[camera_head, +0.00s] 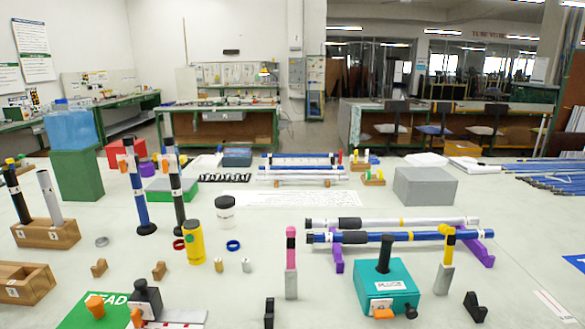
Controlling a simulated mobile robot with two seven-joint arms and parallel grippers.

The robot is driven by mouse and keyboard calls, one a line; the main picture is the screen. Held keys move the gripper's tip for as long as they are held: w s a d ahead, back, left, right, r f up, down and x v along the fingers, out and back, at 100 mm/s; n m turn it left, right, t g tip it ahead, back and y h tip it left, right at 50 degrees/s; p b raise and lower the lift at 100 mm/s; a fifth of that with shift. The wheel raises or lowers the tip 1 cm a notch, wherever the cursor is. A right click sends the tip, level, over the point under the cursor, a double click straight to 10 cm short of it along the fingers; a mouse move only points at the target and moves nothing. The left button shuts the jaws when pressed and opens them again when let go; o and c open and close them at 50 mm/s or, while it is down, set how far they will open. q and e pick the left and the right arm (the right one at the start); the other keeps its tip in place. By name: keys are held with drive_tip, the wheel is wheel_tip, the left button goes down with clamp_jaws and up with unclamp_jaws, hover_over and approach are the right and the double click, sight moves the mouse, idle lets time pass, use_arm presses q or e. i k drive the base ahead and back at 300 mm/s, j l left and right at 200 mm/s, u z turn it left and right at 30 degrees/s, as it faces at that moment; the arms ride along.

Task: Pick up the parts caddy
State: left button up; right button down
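No label that I can read names a parts caddy. At the left edge of the table, an open wooden box (27,281) with compartments is partly cut off by the frame. Behind it a wooden holder (47,236) carries two upright rods, one black with a yellow top and one grey (49,197). I cannot tell for certain which of these is the caddy. Neither of my grippers shows in the head view.
A teal box (385,289) with a black handle stands front right, beside rods (395,237) lying on purple supports. Upright rods (138,195), a yellow bottle (193,243) and small wooden blocks stand centre left. A grey block (425,187) sits farther back.

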sight(385, 275)
drive_tip(key=i+l, duration=0.1)
drive_tip(key=l, duration=0.3)
drive_tip(key=i+l, duration=0.15)
drive_tip(key=l, duration=0.2)
drive_tip(key=i+l, duration=0.1)
drive_tip(key=l, duration=0.55)
drive_tip(key=k+l, duration=0.35)
drive_tip(key=i+j, duration=0.15)
drive_tip(key=i, duration=0.05)
